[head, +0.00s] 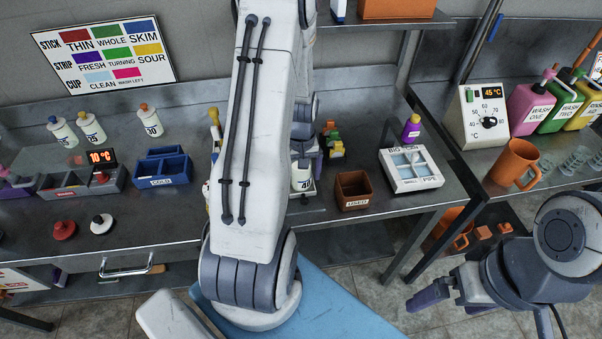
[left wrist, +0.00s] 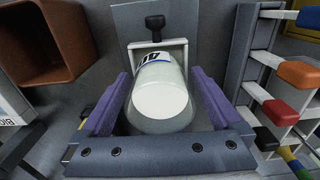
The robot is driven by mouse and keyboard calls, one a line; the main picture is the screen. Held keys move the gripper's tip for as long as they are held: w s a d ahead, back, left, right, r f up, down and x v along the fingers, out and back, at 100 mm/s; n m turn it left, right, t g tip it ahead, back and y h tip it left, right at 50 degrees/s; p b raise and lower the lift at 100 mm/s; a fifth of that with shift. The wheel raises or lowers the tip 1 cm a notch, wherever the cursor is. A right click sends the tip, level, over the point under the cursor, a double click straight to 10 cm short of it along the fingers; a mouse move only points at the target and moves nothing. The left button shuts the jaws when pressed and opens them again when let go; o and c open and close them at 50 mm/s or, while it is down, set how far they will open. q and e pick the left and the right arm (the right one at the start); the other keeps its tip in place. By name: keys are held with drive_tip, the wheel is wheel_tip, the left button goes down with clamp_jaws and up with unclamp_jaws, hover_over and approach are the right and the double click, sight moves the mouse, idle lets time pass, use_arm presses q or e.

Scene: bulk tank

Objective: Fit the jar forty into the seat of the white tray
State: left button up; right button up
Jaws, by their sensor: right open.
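The jar forty (head: 303,178) is white with a blue-banded label, partly hidden behind my left arm. In the left wrist view the jar (left wrist: 160,102) is between the purple fingers of my left gripper (left wrist: 161,95), its pale round end facing the camera. Whether the fingers press on it is unclear. A white frame (left wrist: 178,46) with a black knob is just behind the jar. The white tray (head: 418,184) has light-blue compartments and stands on the counter to the right. My right gripper (head: 440,297) is open and empty, low at the right, away from the counter.
A brown bin (head: 353,203) stands between the jar and the tray. A rack with coloured ends (left wrist: 296,74) is close to the right of my left gripper. An orange jug (head: 513,163) is on the right-hand counter.

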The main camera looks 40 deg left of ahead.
use_arm(q)
drive_tip(key=shift+r, duration=0.1)
drive_tip(key=shift+r, duration=0.25)
wheel_tip(320, 180, up, 12)
drive_tip(key=b, duration=0.1)
drive_tip(key=shift+f, duration=0.15)
wheel_tip(320, 180, down, 12)
drive_tip(key=shift+r+p, duration=0.1)
drive_tip(key=shift+p, duration=0.55)
drive_tip(key=shift+w+a+r, duration=0.1)
drive_tip(key=shift+r, duration=0.95)
